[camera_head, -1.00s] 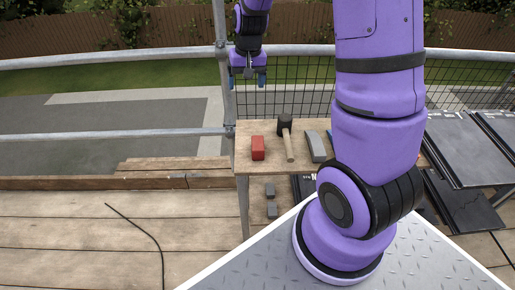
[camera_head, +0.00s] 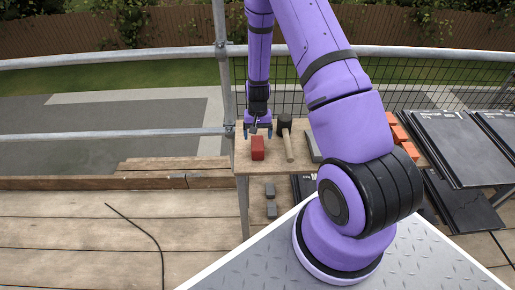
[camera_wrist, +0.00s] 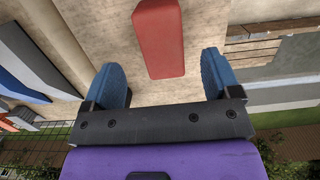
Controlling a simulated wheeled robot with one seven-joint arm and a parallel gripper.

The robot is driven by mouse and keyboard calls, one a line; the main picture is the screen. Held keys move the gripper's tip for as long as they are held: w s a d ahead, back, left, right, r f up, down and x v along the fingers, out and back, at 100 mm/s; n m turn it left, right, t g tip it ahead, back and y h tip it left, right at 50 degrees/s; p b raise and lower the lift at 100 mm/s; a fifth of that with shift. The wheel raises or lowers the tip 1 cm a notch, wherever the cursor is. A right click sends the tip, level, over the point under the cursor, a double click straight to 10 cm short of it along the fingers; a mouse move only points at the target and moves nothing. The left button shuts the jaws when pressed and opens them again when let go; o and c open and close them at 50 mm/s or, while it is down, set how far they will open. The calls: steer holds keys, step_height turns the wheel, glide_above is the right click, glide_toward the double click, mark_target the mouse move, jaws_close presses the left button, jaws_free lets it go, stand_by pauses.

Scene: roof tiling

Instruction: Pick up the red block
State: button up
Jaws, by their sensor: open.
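The red block (camera_head: 257,148) stands on the wooden table (camera_head: 243,166) near its left end. In the wrist view the red block (camera_wrist: 160,40) lies ahead of my fingers, between their lines and nearer the right one. My gripper (camera_head: 257,134) points down just behind and above the block in the head view. In the wrist view my gripper (camera_wrist: 163,80) has its two blue fingers wide apart with nothing between them. The fingers do not appear to touch the block.
A mallet (camera_head: 289,145) lies just right of the block. A grey bar (camera_head: 313,148) lies beyond it, partly behind my arm. Orange-red pieces (camera_head: 401,137) and dark panels (camera_head: 453,150) are farther right. A scaffold post (camera_head: 226,85) rises at the table's left edge.

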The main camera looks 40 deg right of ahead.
mark_target(257, 142)
steer(key=shift+a+f, duration=0.15)
steer(key=shift+f, duration=3.3)
steer(key=shift+f, duration=0.25)
steer(key=c, duration=1.1)
steer(key=shift+r, duration=0.1)
steer(key=shift+r, duration=5.2)
